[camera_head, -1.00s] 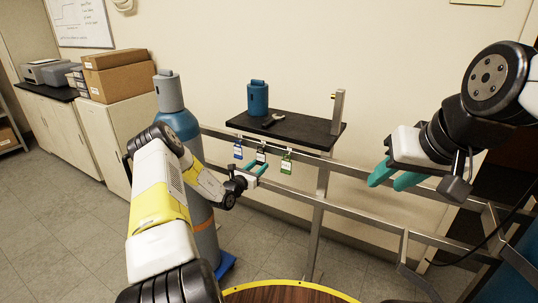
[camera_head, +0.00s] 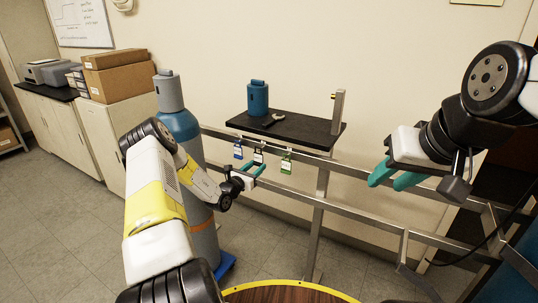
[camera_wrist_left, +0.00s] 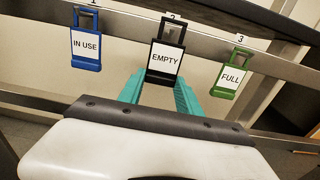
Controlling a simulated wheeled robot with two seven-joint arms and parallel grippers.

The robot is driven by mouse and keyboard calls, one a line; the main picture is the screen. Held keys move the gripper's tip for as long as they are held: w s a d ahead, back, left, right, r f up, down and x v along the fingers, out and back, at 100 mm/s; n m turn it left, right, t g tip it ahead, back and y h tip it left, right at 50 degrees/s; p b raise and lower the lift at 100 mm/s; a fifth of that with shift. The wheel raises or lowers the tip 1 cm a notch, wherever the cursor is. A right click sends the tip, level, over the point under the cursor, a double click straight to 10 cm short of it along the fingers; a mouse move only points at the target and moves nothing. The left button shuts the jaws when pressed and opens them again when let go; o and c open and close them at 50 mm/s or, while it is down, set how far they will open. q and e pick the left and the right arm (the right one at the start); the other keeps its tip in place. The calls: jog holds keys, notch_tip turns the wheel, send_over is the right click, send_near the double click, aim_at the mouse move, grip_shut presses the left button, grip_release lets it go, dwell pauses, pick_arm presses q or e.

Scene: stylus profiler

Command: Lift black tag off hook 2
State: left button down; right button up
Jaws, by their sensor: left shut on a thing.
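The black tag (camera_wrist_left: 165,62), marked EMPTY, is at hook 2 on the metal rail in the left wrist view. It also shows under the shelf in the head view (camera_head: 259,156). Its top loop partly covers the number 2 label, and whether it still bears on the hook I cannot tell. My left gripper (camera_head: 256,171) is shut on the black tag's lower part; its teal fingers (camera_wrist_left: 160,92) show at either side of it. My right gripper (camera_head: 391,180) is open and empty, far to the right of the tags.
A blue tag (camera_wrist_left: 86,45), marked IN USE, hangs at hook 1, and a green tag (camera_wrist_left: 231,76), marked FULL, at hook 3, both close by. Above is a black shelf (camera_head: 300,130) with a blue container (camera_head: 257,98). A gas cylinder (camera_head: 180,123) stands left of the rail.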

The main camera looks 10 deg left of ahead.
pick_arm(q)
jog(key=shift+v, duration=3)
